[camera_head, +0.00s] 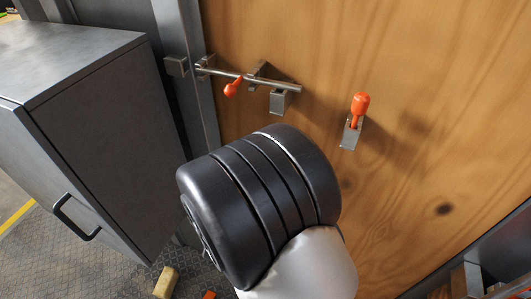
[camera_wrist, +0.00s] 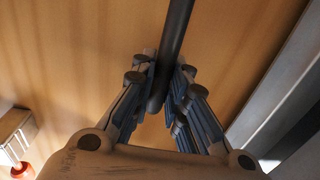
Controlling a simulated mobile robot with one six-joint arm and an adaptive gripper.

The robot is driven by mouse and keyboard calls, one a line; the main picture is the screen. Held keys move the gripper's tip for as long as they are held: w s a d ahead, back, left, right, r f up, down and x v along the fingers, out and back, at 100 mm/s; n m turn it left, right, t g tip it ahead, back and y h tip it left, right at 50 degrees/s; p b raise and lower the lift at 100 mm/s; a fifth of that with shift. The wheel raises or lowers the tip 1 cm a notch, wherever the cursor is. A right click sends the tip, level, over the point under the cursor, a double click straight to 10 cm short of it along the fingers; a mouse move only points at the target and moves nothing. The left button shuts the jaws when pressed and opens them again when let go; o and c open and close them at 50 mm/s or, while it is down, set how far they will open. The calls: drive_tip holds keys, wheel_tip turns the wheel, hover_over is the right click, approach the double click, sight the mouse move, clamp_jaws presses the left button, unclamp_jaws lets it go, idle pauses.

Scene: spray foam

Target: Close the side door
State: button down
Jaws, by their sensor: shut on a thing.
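The side door is a wooden panel (camera_head: 420,60) that fills the right of the head view. Its left edge lies along a grey metal post (camera_head: 187,55); I cannot tell whether a gap is left there. A metal sliding bolt (camera_head: 285,85) with an orange knob (camera_head: 231,89) lies near that edge and reaches toward the post. In the wrist view my gripper (camera_wrist: 166,72) is shut on a dark bar (camera_wrist: 176,30) in front of the wood, likely the door's handle. My dark wrist hides the gripper and bar in the head view.
A second orange-tipped lever (camera_head: 359,106) on a metal bracket (camera_head: 350,134) sits on the door to the right. A grey cabinet (camera_head: 100,140) with a dark handle stands close at left. A small yellowish block (camera_head: 165,283) lies on the floor.

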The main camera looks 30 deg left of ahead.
drive_tip(key=c, duration=2)
unclamp_jaws()
drive_tip(key=shift+s+f, duration=0.15)
drive_tip(key=shift+f, duration=0.1)
drive_tip(key=shift+c, duration=0.2)
drive_tip(key=shift+o, duration=1.3)
drive_tip(key=shift+s+d+r, duration=0.15)
drive_tip(key=shift+s+r, duration=0.05)
drive_tip(key=shift+s, duration=0.2)
drive_tip(key=shift+o, duration=1.1)
drive_tip(key=shift+w, duration=0.15)
drive_tip(key=v, duration=1.2)
